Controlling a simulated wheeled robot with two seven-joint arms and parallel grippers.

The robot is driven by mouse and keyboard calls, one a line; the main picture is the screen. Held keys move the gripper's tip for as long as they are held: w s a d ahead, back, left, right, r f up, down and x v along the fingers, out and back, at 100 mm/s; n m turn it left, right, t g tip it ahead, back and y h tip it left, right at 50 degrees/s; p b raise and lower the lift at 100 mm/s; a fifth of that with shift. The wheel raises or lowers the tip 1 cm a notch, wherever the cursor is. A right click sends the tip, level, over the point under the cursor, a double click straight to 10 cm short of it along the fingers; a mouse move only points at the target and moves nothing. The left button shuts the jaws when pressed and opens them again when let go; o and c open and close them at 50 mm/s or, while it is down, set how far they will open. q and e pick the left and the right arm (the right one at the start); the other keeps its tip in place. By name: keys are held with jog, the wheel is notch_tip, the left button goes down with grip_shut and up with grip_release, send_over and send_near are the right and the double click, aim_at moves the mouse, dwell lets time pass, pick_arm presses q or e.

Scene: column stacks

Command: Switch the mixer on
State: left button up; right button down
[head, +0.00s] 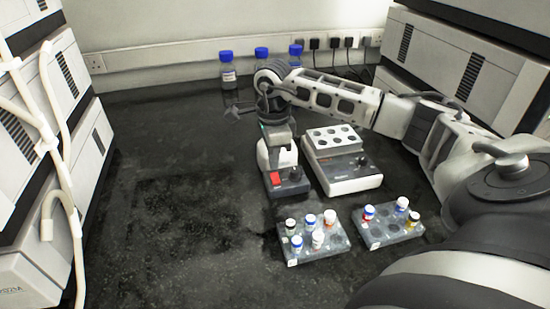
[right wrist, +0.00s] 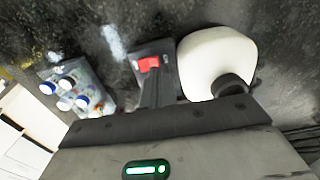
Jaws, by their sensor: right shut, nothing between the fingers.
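The mixer (head: 290,187) stands on the dark bench, with a dark base, a white rounded body and a red switch (head: 275,179) on its front left. In the right wrist view the red switch (right wrist: 148,64) lies beside the white body (right wrist: 215,60), which has a dark cup on top. My right gripper (head: 274,158) points down over the mixer, partly in front of its body. In the wrist view its shut, empty fingers (right wrist: 154,80) end close to the red switch. I cannot tell whether they touch it. My left gripper is not in view.
A white block heater (head: 345,183) with a holed top stands right of the mixer. Two tube racks (head: 328,251) (head: 380,240) with capped vials stand in front. Blue-capped bottles (head: 228,76) line the back wall. The bench at left is clear.

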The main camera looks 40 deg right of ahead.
jog(key=shift+f+b, duration=0.8)
jog(key=shift+f, duration=0.3)
dwell(0.7)
jog(key=shift+r+p, duration=1.9)
jog(key=shift+r, duration=0.65)
